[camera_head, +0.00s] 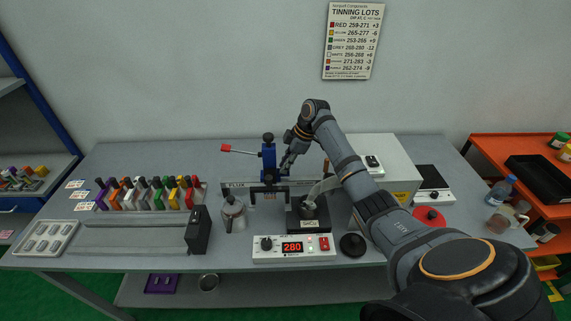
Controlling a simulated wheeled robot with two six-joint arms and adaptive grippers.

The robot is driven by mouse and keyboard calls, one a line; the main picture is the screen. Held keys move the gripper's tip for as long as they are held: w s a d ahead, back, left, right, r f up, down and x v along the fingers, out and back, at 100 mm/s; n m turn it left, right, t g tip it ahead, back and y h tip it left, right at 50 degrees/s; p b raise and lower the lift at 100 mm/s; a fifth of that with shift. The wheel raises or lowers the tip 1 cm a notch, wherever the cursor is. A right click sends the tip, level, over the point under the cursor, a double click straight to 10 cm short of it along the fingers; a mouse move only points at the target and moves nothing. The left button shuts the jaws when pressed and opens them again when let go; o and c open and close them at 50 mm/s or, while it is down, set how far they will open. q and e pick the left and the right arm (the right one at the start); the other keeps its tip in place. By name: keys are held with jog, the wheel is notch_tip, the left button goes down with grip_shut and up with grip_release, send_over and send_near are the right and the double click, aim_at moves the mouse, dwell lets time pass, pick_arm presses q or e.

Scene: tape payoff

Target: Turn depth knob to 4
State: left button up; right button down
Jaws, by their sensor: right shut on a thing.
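A blue press (268,160) with a black top and a red-tipped lever (227,148) stands upright on a rail near the middle of the table. My right gripper (285,166) reaches down to the right side of the press. It is shut on a small part there, which appears to be the depth knob. The fingers hide most of that part, and no scale number or pointer can be read. My left gripper is not in view.
A controller (294,248) reading 280 sits at the front, below a pot (310,224) labelled SnCu. Several coloured tools fill a rack (146,203). My right arm covers part of a white box (389,155).

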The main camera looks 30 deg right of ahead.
jog(key=shift+w+n+g+b, duration=0.2)
jog(key=shift+n+g+b, duration=0.25)
jog(key=shift+n, duration=1.05)
jog(key=shift+y, duration=0.3)
jog(key=c, duration=1.3)
grip_release()
jog(key=shift+d, duration=0.1)
jog(key=v, duration=1.2)
jog(key=shift+w, duration=0.1)
